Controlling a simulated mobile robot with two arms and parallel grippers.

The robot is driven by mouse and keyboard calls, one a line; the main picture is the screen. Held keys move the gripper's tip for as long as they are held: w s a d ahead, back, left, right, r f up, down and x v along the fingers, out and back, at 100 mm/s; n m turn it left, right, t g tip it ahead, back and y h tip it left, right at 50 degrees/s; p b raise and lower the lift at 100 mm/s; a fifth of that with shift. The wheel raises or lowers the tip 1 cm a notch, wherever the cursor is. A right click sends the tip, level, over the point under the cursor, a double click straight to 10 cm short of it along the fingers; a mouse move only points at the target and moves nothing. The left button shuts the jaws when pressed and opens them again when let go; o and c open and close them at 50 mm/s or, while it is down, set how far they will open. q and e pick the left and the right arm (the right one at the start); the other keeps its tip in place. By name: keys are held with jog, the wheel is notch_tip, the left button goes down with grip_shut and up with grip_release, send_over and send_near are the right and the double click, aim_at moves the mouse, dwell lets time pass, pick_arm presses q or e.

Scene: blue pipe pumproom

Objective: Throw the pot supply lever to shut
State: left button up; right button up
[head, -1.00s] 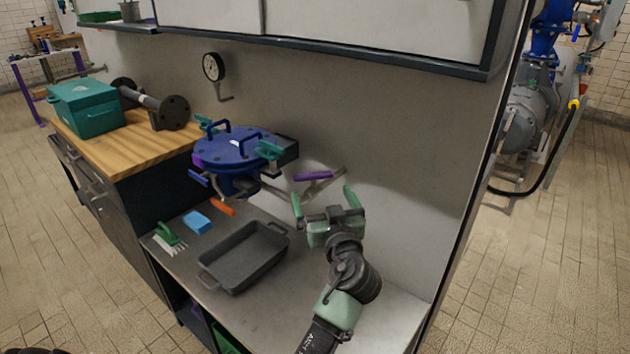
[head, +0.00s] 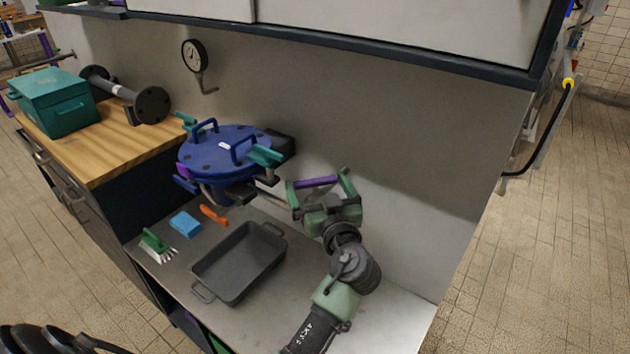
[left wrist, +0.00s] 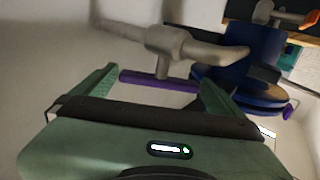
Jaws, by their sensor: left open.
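The blue round pot (head: 222,150) hangs at the wall above the steel counter. It has a flat bolted lid with teal clamps and blue handles. To its right, a grey valve pipe (left wrist: 168,44) carries a purple lever handle (head: 316,182). In the left wrist view the purple handle (left wrist: 158,84) lies crosswise between the fingertips. My left gripper (head: 320,183) is open, with one finger near each end of the handle. I cannot tell whether the fingers touch it. An orange handle (head: 213,215) sits below the pot. My right gripper is not in view.
A grey tray (head: 241,262), a blue sponge (head: 185,224) and a green brush (head: 157,244) lie on the counter. A teal box (head: 55,102) and a flanged pipe (head: 124,94) rest on the wooden top. A dial gauge (head: 194,55) is on the wall.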

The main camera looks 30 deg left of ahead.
pick_arm(q)
jog(key=shift+s+d, duration=0.1)
jog(key=shift+d, duration=0.05)
jog(key=shift+c, duration=0.3)
jog(key=shift+r, duration=0.1)
jog(key=c, duration=1)
jog(key=shift+c, duration=0.2)
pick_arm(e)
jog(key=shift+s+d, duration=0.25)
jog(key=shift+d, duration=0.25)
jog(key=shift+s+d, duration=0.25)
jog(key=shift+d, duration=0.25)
